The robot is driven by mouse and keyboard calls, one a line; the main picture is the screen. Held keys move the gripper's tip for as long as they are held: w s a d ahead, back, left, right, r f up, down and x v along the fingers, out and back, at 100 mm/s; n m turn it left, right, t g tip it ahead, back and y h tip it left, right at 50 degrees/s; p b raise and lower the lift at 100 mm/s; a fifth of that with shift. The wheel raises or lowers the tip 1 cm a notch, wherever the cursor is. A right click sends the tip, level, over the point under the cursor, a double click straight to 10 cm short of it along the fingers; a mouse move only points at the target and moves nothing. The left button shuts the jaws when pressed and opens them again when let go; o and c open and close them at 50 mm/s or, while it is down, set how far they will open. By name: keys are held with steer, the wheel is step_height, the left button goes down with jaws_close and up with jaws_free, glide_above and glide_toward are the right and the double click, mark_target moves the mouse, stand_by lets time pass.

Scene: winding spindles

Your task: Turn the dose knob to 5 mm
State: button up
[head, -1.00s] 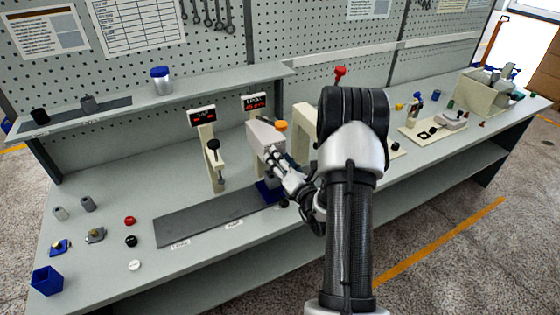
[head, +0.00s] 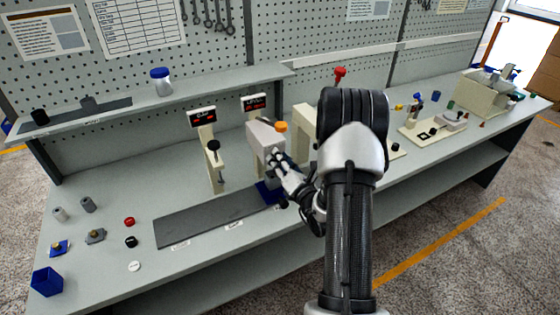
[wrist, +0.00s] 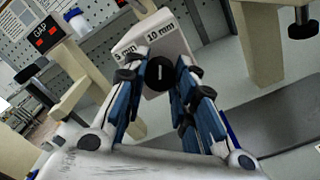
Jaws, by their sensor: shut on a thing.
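The dose knob (wrist: 159,74) is a round black knob with a white mark, on the front of a pale box-shaped dispenser (head: 262,138) with an orange cap on top. In the wrist view the dispenser face (wrist: 150,42) carries the labels "5 mm" and "10 mm" above the knob. The knob's white mark points roughly up in that picture, between the two labels. My gripper (wrist: 160,85) is shut on the knob, one finger on each side; it also shows in the head view (head: 278,160), where it hides the knob.
Display posts (head: 202,117) (head: 254,102) stand left of and behind the dispenser. A cream frame (head: 303,118) stands close on the right. Small parts lie at the left.

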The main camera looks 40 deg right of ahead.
steer(key=n+b, duration=0.8)
steer(key=n, duration=0.3)
steer(key=shift+n, duration=0.4)
stand_by(0.5)
steer(key=o, duration=1.1)
steer(key=v, duration=1.2)
